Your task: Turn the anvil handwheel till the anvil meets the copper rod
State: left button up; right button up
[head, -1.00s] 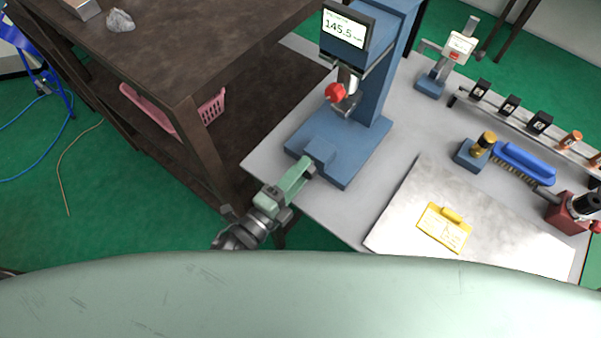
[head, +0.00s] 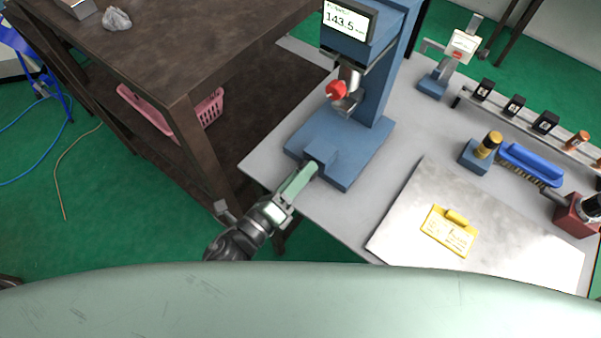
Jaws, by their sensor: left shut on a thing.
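My left gripper (head: 303,182) is shut at the front of the blue base of the blue machine (head: 345,162). The part in its grip, where the anvil handwheel appears to be, is hidden by the fingers. The machine's display (head: 346,21) reads about 143.5. Below the display are a red ball knob (head: 336,90) and a grey metal head. I cannot make out the anvil or a copper rod in this machine. Copper-coloured pieces (head: 578,141) sit on the rack at the right. My right gripper is not in view.
A dark table (head: 200,60) with a shelf and pink basket stands close at the left. On the grey bench are a yellow tag (head: 449,231), a blue brush (head: 527,163), a brass-topped blue block (head: 482,152), a red device (head: 577,214) and a small gauge (head: 455,60).

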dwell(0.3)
pick_arm(q)
jog(key=o, duration=1.3)
jog(key=shift+o, duration=0.2)
jog(key=shift+a+f, duration=0.1)
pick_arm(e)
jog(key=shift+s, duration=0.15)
